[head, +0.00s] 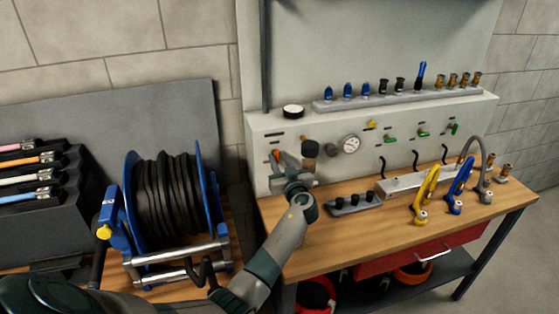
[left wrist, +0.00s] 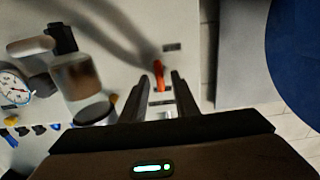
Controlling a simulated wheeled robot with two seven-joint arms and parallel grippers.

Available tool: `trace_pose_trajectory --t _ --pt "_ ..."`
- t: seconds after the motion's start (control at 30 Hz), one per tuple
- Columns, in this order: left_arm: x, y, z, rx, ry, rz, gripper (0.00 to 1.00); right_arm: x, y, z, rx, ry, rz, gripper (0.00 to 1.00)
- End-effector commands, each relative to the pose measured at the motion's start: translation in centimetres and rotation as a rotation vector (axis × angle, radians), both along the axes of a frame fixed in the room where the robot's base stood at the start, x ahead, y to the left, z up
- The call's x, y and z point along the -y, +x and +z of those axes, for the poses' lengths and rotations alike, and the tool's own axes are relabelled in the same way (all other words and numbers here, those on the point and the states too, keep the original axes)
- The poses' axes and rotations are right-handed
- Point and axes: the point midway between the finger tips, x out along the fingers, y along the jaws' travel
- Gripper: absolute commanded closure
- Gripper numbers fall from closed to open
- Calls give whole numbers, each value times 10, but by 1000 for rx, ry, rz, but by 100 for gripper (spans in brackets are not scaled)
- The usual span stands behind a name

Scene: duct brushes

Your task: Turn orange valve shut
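The orange valve (head: 276,155) is a small orange handle on the pale panel, left of the gauge. In the left wrist view the orange handle (left wrist: 158,75) stands upright between the fingertips, or just past them. My left gripper (head: 283,166) is at the panel in front of the valve and covers part of it. In the left wrist view my left gripper's two dark fingers (left wrist: 160,88) are apart, with a gap on each side of the handle. Whether they touch it cannot be seen clearly. My right gripper is not in view.
A cylindrical fitting (head: 310,149) and a gauge (head: 349,145) stick out just right of my left gripper. Green valve handles (head: 392,138) follow further right. A blue hose reel (head: 171,206) stands left of my arm.

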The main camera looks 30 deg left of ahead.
Motion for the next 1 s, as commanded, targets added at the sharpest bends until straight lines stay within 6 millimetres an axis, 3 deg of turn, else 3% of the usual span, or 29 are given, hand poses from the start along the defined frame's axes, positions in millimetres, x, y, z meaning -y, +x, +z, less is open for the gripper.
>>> trace_pose_trajectory --t 0.03,0.1,0.57,1.0 --pt "0 0 0 0 0 0 85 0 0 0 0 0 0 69" --pt "0 0 0 0 0 0 100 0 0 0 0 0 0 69" --pt "0 0 -1 -30 26 0 100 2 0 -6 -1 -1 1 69" --pt "1 1 -3 -234 203 0 100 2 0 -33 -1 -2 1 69"
